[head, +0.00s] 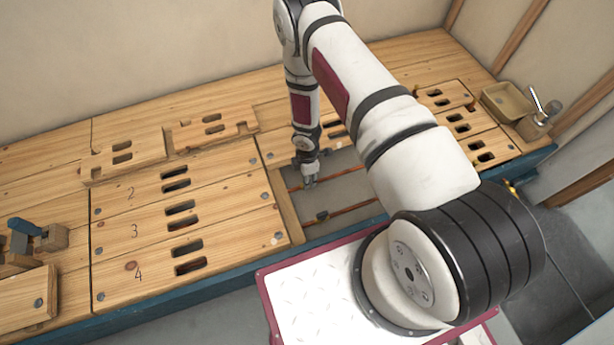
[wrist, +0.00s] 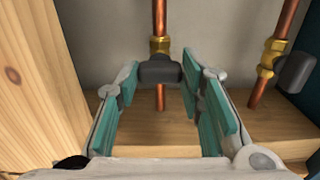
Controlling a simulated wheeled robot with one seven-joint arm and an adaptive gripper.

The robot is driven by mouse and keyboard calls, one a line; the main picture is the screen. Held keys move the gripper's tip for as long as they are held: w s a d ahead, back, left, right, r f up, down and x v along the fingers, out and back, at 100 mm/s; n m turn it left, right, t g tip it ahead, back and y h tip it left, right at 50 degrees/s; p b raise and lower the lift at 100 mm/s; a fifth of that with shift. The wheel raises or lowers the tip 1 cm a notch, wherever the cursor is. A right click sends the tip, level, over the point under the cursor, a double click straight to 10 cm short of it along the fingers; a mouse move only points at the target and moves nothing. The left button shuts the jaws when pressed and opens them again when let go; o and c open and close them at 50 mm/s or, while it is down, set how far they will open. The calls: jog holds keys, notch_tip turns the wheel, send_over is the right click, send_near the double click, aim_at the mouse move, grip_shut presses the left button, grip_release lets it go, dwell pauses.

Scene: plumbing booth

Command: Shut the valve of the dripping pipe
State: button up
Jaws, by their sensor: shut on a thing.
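In the wrist view a copper pipe (wrist: 161,18) carries a brass valve with a dark grey handle (wrist: 159,71). The handle appears to lie across the pipe. My gripper (wrist: 160,80) has its teal finger pads at both ends of this handle and is shut on it. A second copper pipe (wrist: 285,20) with a brass valve and dark handle (wrist: 295,72) is on the right, apart from my fingers. In the head view my gripper (head: 310,180) reaches down into the floor opening at the farther pipe. I see no drip.
Wooden panels with slots (head: 180,225) surround the opening, and two loose panels (head: 212,130) lie at the back. A wooden side wall (wrist: 40,90) stands close left of my fingers. A tray (head: 507,101) and a metal-handled item (head: 540,112) stand at right.

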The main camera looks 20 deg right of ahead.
jog(key=o, duration=1.2)
jog(key=shift+c, duration=0.2)
notch_tip(320, 180, up, 12)
